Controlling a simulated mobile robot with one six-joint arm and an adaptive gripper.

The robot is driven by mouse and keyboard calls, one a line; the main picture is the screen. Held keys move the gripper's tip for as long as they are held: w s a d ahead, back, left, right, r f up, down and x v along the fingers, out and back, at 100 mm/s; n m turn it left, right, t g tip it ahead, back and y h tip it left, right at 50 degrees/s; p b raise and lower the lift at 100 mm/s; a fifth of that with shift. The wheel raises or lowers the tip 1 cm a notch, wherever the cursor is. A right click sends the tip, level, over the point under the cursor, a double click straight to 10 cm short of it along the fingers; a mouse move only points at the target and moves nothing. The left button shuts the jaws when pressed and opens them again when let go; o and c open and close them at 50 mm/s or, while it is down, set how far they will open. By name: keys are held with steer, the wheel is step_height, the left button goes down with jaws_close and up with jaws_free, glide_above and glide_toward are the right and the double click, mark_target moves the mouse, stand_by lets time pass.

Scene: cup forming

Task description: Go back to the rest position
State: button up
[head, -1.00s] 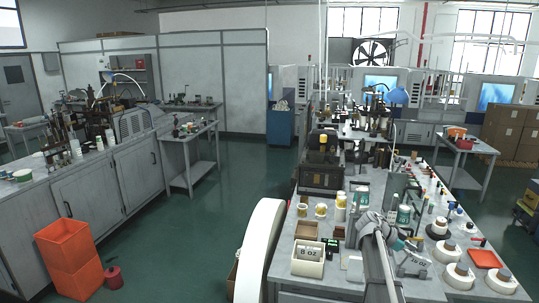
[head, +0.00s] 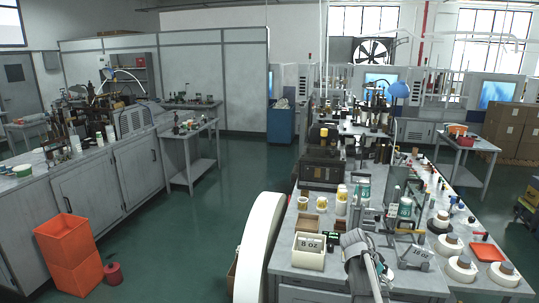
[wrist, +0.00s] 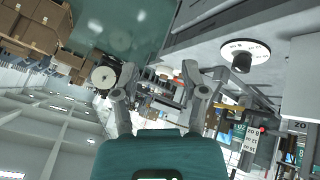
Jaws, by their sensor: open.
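My gripper (wrist: 157,84) shows in the wrist view with its two grey fingers spread wide apart and nothing between them. The teal gripper body fills the bottom middle of that view. In the head view my grey arm stands at the near edge of the workbench (head: 342,280), and the fingertips cannot be made out there. The wrist view is tilted steeply, with the ceiling at lower left and the bench things at right.
A white bin marked 8 OZ (head: 309,251) stands left of my arm. White round pieces (head: 460,268) and an orange-red tray (head: 487,252) lie at right. Cups (head: 341,203) and bottles stand behind. Orange crates (head: 64,242) stand on the floor at left, with open floor between benches.

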steer(key=s+a+f+n+y+b, duration=0.1)
steer(key=s+a+f+n+y, duration=0.1)
steer(key=a, duration=0.4)
steer(key=s+a+f+n+y+b, duration=0.2)
steer(key=s+a+f+n+y, duration=0.1)
steer(key=s+a+n, duration=0.3)
steer(key=s+a+f+n+t+y+b, duration=0.1)
steer(key=s+a+f+n+y+b, duration=0.1)
steer(key=s+a+f+n, duration=0.2)
steer(key=s+a, duration=0.1)
steer(key=a, duration=0.2)
steer(key=shift+a+f+n, duration=0.3)
steer(key=shift+f, duration=0.1)
steer(key=shift+o, duration=0.5)
step_height(320, 180, up, 9)
steer(key=p, duration=0.9)
steer(key=shift+a, duration=0.4)
